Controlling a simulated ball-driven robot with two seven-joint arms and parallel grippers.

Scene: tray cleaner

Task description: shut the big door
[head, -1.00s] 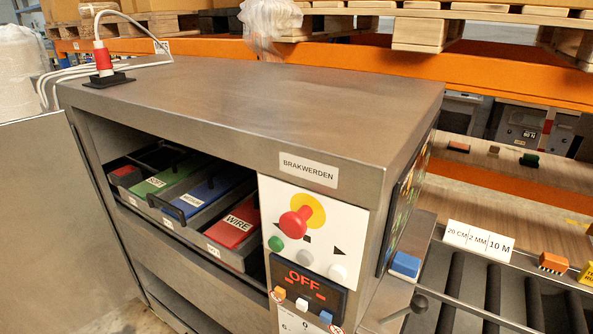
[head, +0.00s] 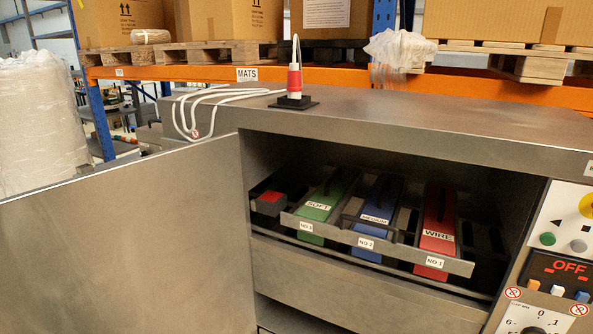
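The big door (head: 125,245) is a plain grey metal panel on the left of the head view. It stands wide open, swung out to the left from the left edge of the steel cabinet (head: 420,117). Its lower part runs out of the picture, and no handle shows. Inside the open cabinet a tray holder (head: 375,247) carries a green SOFT block (head: 317,207), a blue MEDIUM block (head: 375,215) and a red WIRE block (head: 437,225). Neither of my grippers is in view.
A red and white plug (head: 294,80) with a white cable (head: 215,97) sits on the cabinet top. The control panel (head: 555,280) at the right reads OFF. A wrapped roll (head: 38,125) stands behind the door. Orange racking (head: 200,75) with pallets runs behind.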

